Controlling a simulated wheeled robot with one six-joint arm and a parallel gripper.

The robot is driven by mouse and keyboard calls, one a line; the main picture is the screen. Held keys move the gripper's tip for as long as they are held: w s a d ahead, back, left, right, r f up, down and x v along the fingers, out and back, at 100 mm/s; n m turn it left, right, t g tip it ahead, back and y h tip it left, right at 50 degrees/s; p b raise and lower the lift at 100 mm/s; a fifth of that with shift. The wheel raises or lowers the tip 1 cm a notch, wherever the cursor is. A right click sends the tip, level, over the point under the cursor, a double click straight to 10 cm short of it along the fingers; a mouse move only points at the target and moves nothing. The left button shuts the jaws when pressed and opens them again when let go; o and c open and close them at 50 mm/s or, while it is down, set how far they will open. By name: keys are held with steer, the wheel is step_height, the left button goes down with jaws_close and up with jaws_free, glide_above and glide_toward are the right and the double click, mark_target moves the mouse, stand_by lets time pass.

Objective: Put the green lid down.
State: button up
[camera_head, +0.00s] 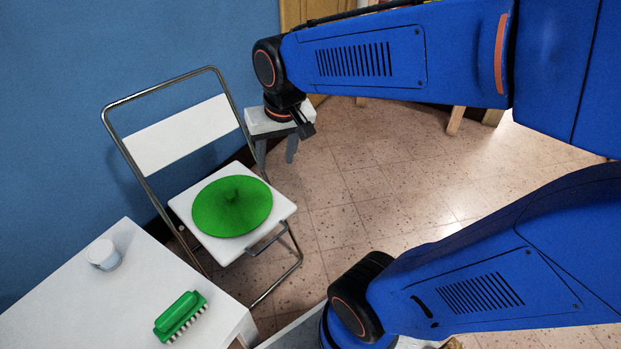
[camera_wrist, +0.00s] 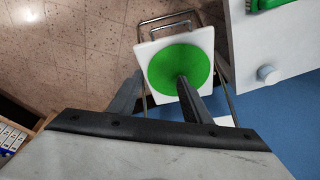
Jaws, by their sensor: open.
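The green lid (camera_head: 231,206) is a round disc with a small knob in its middle. It lies flat on the white seat of a folding chair (camera_head: 183,134), covering most of the seat. It also shows in the wrist view (camera_wrist: 172,66), below my gripper's fingers. My gripper (camera_head: 276,152) is open and empty, above and to the right of the lid in the head view, apart from it. In the wrist view the two fingers (camera_wrist: 156,88) are spread, and the right one hides part of the lid.
A white table (camera_head: 60,300) stands at the lower left with a small white cup (camera_head: 103,254) and a green brush (camera_head: 181,317) on it. The chair's metal backrest frame rises behind the seat, near a blue wall. Tiled floor to the right of the chair is open.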

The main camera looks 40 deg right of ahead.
steer(key=s+d+n+t, duration=0.1)
steer(key=s+d+n, duration=0.1)
steer(key=s, duration=0.8)
steer(key=shift+s+d+t, duration=0.15)
steer(key=shift+s+t, duration=0.1)
steer(key=shift+t, duration=0.05)
steer(key=shift+f, duration=0.1)
